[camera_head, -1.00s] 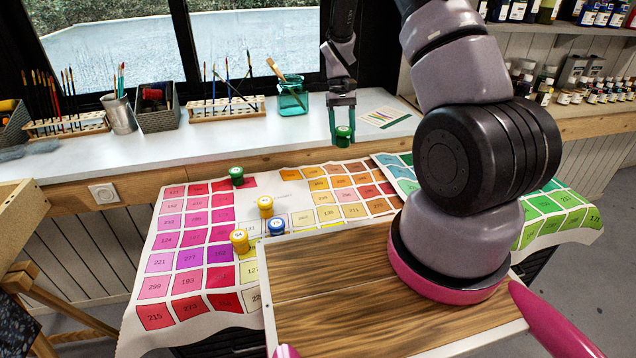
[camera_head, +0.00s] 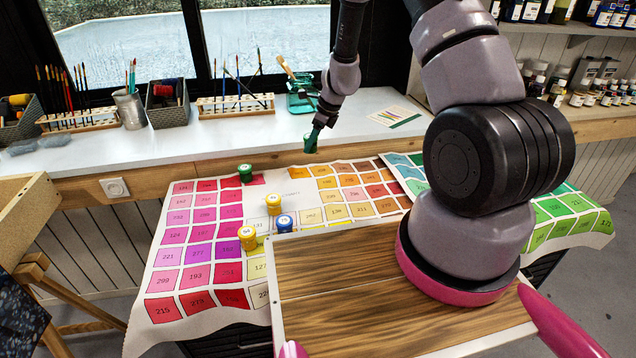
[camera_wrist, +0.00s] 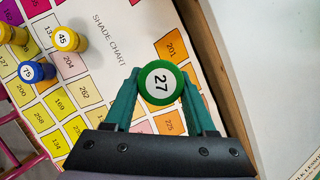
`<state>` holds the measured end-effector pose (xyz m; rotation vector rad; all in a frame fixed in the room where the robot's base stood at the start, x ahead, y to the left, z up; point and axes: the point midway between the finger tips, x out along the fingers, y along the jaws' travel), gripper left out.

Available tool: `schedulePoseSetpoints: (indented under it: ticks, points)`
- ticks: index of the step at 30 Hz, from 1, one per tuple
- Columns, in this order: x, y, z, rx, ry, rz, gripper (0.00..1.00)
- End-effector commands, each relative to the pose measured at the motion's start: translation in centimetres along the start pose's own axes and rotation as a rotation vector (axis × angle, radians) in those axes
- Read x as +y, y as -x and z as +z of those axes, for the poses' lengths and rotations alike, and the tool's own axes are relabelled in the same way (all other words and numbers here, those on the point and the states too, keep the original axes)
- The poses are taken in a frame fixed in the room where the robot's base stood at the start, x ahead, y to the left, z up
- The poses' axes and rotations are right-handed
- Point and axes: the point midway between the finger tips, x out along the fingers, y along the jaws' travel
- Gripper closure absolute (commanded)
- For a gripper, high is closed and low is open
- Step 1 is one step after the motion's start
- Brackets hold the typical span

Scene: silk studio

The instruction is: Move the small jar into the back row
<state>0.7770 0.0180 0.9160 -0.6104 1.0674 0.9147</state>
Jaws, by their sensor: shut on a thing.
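My gripper (camera_wrist: 161,105) is shut on a small green-lidded jar (camera_wrist: 161,84) marked 27 in the wrist view. It holds the jar above the shade chart (camera_wrist: 105,38), near the chart's back edge. In the head view my gripper (camera_head: 311,141) is seen side-on at the back of the chart, and the held jar is hard to make out. Another green jar (camera_head: 245,173) stands at the chart's back edge, left of my gripper. Two yellow jars (camera_head: 273,204) (camera_head: 248,238) and a blue jar (camera_head: 285,223) stand on the chart in front of it.
The white counter (camera_head: 180,148) behind the chart holds brush racks (camera_head: 236,105), a metal cup (camera_head: 130,108) and a teal glass jar (camera_head: 301,97). A wooden board (camera_head: 350,290) lies in front of the chart. A card (camera_head: 394,116) lies on the counter at right.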

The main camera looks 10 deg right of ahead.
Motion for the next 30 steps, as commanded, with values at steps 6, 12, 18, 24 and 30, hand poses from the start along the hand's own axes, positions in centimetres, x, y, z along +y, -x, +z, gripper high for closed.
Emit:
schedulePoseSetpoints:
  ticks: [6, 12, 18, 24, 30]
  points:
    - [-0.1, -0.4, -1.6, 0.000, -0.268, -0.110, 1.00]
    - [0.0, -0.6, -2.3, 0.001, -0.368, -0.153, 1.00]
    - [0.1, -1.4, -3.0, 0.002, -0.417, -0.171, 1.00]
    - [0.1, -4.8, -4.4, 0.003, -0.420, -0.172, 1.00]
    - [-0.1, -6.5, -5.1, -0.001, -0.419, -0.174, 1.00]
